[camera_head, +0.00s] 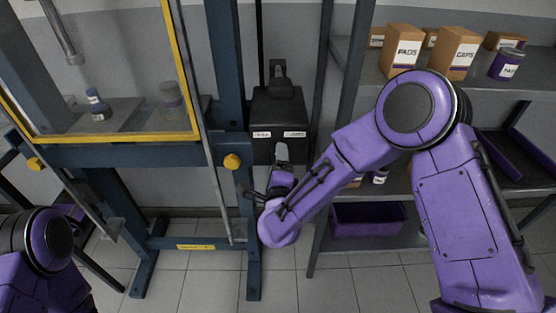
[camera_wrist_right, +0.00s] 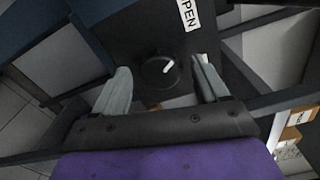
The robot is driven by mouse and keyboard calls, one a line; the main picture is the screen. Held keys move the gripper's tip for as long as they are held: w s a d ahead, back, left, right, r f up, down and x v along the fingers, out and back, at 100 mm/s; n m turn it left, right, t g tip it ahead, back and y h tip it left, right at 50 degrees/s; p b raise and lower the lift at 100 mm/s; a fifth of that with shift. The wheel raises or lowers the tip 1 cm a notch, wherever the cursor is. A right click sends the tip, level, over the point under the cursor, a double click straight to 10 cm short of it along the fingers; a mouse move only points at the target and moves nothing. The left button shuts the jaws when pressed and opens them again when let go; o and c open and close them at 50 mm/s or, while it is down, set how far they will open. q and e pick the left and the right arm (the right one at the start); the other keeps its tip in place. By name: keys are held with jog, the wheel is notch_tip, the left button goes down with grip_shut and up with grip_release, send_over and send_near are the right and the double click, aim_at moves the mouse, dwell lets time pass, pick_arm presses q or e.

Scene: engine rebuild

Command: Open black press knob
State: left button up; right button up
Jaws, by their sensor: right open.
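The black press knob (camera_wrist_right: 160,70) is a round dial with a white pointer line, seen in the right wrist view on the front of a black box (camera_head: 278,112). The pointer slants up to the right. An "OPEN" label (camera_wrist_right: 189,12) is beside it. My right gripper (camera_wrist_right: 165,82) is open, with one grey finger on each side of the knob and a visible gap to each. In the head view my right gripper (camera_head: 281,155) is at the lower front of the box and the knob is hidden. My left arm shows at the lower left, but its gripper is out of view.
The blue press frame (camera_head: 228,70) with a yellow-edged guard (camera_head: 182,70) stands left of the box. A shelf rack at right holds cardboard boxes (camera_head: 403,50), a purple tin (camera_head: 506,64) and a purple bin (camera_head: 367,219). The tiled floor (camera_head: 190,275) is clear in front.

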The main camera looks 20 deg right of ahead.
jog(key=b+v, duration=0.1)
jog(key=v, duration=0.8)
jog(key=shift+b, duration=0.3)
jog(key=shift+s, duration=0.15)
jog(key=s+d+f+n+g+y, duration=0.2)
jog(key=s+f+n+g, duration=0.1)
jog(key=f+n, duration=0.5)
jog(key=s+d+f+n+g+y, duration=0.2)
jog(key=s+f+n+g, duration=0.15)
jog(key=f+n, duration=0.45)
jog(key=s+d+f+g+h, duration=0.1)
jog(key=s+d+f+g, duration=0.3)
jog(key=s, duration=0.6)
jog(key=s+d+f+g+h, duration=0.1)
jog(key=s+d+f+g, duration=0.2)
jog(key=s+d+f, duration=0.5)
notch_tip(320, 180, down, 3)
jog(key=shift+s+d+f+n+g, duration=0.1)
jog(key=shift+s+d+n+g, duration=0.25)
jog(key=shift+s, duration=0.75)
